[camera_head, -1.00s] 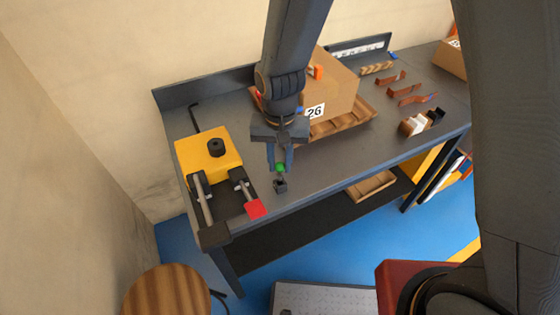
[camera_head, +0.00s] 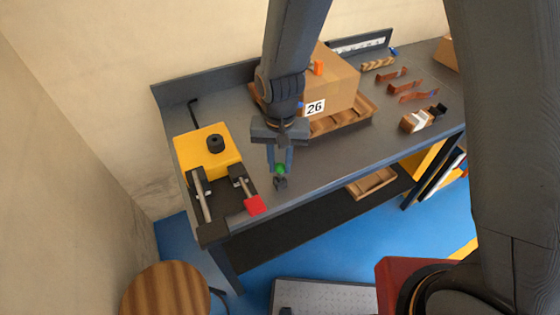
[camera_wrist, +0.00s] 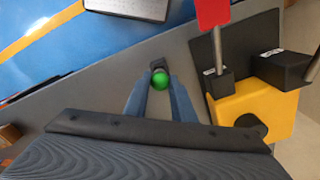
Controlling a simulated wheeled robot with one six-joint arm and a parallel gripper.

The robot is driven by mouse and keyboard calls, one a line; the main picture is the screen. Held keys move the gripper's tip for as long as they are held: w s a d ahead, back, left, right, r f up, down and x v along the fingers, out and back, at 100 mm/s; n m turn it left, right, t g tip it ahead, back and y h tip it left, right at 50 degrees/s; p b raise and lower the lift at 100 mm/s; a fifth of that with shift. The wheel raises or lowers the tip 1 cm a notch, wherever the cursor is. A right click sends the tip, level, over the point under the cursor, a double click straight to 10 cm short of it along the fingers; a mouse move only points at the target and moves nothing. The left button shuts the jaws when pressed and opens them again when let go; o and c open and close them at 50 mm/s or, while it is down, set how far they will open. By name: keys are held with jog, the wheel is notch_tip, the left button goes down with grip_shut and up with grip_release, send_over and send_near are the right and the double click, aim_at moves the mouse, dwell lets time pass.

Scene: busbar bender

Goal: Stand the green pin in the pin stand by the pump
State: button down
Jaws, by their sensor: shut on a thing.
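The green pin (camera_head: 280,169) shows as a round green head between the fingertips of my gripper (camera_head: 280,166). In the wrist view the green head (camera_wrist: 161,80) sits between the two blue-grey fingers of my gripper (camera_wrist: 160,88), which is shut on it. The pin stand (camera_head: 281,184), a small dark block, is on the bench right of the yellow pump (camera_head: 212,148). The pin is directly over the stand; its shank is hidden, so I cannot tell how deep it sits. The stand (camera_wrist: 157,64) also peeks out beyond the green head in the wrist view.
The pump's rods and red handle (camera_head: 255,204) are left of my gripper. A cardboard box (camera_head: 335,88) on a wooden pallet (camera_head: 345,122) stands behind it to the right. Copper strips (camera_head: 405,87) lie farther right. The bench front right of the stand is clear.

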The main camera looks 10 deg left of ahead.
aim_at(280, 164)
jog(key=shift+f+b, duration=0.45)
jog(key=shift+f, duration=0.55)
jog(key=c, duration=1.4)
grip_release()
jog(key=shift+r+b, duration=0.85)
jog(key=shift+r, duration=3.05)
jog(key=s+d+r+b, duration=0.1)
jog(key=d, duration=1.1)
jog(key=s+d+r+t+b, duration=0.1)
jog(key=d+r, duration=0.1)
jog(key=d, duration=1)
jog(key=shift+s, duration=0.25)
